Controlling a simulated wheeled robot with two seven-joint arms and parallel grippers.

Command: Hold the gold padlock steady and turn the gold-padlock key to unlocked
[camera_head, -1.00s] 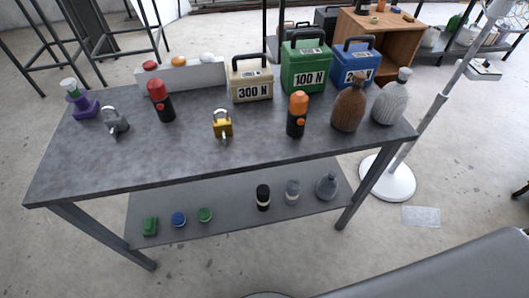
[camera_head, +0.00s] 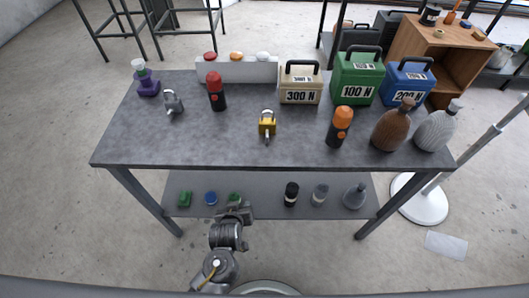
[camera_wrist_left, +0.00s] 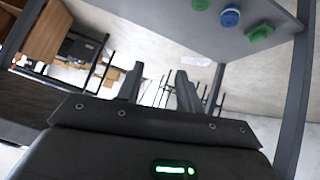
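The gold padlock (camera_head: 267,125) stands on the grey table top near its front middle. Its key (camera_head: 267,139) points out from the front, toward me. My left gripper (camera_head: 236,211) is low in front of the table, below the top and near the lower shelf, well apart from the padlock. In the left wrist view its two fingers (camera_wrist_left: 158,88) stand apart with nothing between them. My right gripper is not in view.
A grey padlock (camera_head: 173,102), a red-capped bottle (camera_head: 216,92) and an orange-capped bottle (camera_head: 340,127) stand on the table. Labelled weight boxes (camera_head: 358,80) line the back. The lower shelf (camera_head: 262,193) holds several small items. The table top around the gold padlock is clear.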

